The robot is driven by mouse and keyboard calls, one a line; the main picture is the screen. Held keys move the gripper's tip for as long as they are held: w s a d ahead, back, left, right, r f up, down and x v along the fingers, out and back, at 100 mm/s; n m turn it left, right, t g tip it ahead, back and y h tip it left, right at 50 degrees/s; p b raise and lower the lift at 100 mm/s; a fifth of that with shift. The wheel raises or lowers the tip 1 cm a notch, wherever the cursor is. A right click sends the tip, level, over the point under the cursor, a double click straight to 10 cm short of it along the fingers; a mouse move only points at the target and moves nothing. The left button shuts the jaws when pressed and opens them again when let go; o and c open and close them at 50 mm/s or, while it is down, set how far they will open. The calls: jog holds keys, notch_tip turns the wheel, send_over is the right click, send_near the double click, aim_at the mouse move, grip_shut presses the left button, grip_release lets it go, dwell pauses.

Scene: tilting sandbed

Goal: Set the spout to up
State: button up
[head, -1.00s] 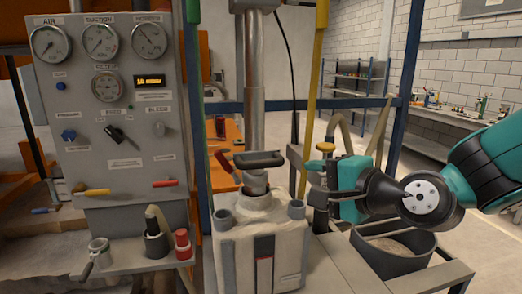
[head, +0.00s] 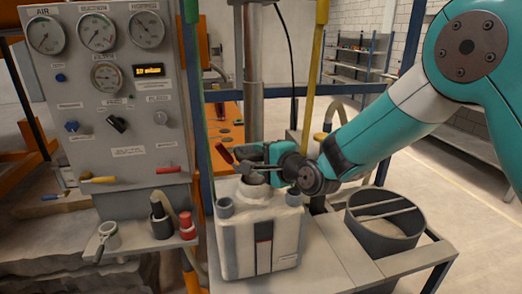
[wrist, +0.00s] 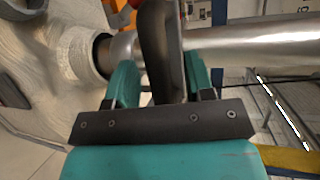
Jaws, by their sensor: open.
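A dark bar on a metal neck, which looks like the spout, stands on top of the off-white box unit (head: 286,228). In the wrist view the dark bar (wrist: 163,45) lies between the two teal fingers of my gripper (wrist: 160,82). The fingers stand apart on either side of it, with a gap visible on the left. I cannot tell whether the right finger touches. In the head view my gripper (head: 262,155) is at the top of the unit and hides most of the bar, so its exact tilt is unclear there.
A metal column (head: 253,85) rises right behind the unit. A red-handled lever (head: 225,153) is just left of my gripper. A grey gauge panel (head: 110,110) stands at the left. A dark round bucket (head: 385,225) sits to the right. Open floor lies at the far right.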

aim_at(262, 102)
jog(key=shift+w+a, duration=0.25)
grip_shut()
notch_tip(262, 102, up, 14)
jog(key=p, duration=0.5)
jog(key=shift+w, duration=0.1)
jog(key=shift+c, duration=0.3)
grip_release()
jog(key=shift+o, duration=0.3)
jog(key=shift+f, duration=0.1)
jog(key=shift+d+f, duration=0.1)
